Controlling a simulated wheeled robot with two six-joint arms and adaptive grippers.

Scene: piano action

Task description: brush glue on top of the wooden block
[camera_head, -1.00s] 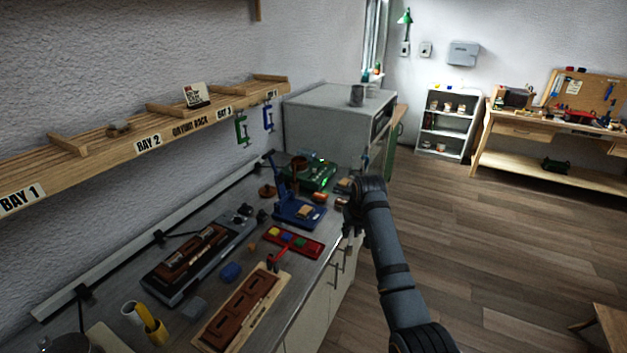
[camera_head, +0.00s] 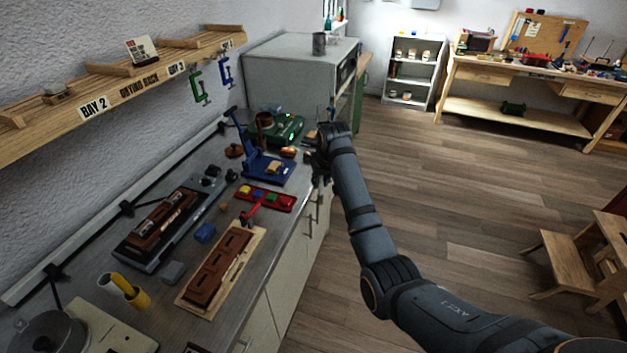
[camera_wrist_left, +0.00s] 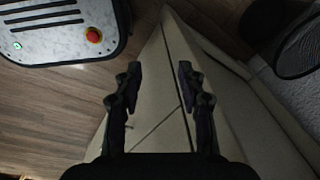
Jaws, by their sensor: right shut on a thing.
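My right gripper (camera_head: 318,160) is at the right edge of the bench, beside the blue press. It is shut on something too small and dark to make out. A small tan block (camera_head: 274,167), which looks like the wooden block, sits on the base of the blue press (camera_head: 258,160), left of the gripper and apart from it. A brown pot (camera_head: 265,119) stands behind the press; I cannot tell whether it holds glue. No brush is clearly visible. My left gripper (camera_wrist_left: 157,92) is open and empty in the left wrist view, above a pale cabinet surface.
A green device (camera_head: 287,128) and a grey cabinet (camera_head: 295,80) stand at the back. A red tray (camera_head: 266,197), a brown slotted board (camera_head: 220,268) and a yellow tube (camera_head: 136,296) lie nearer.

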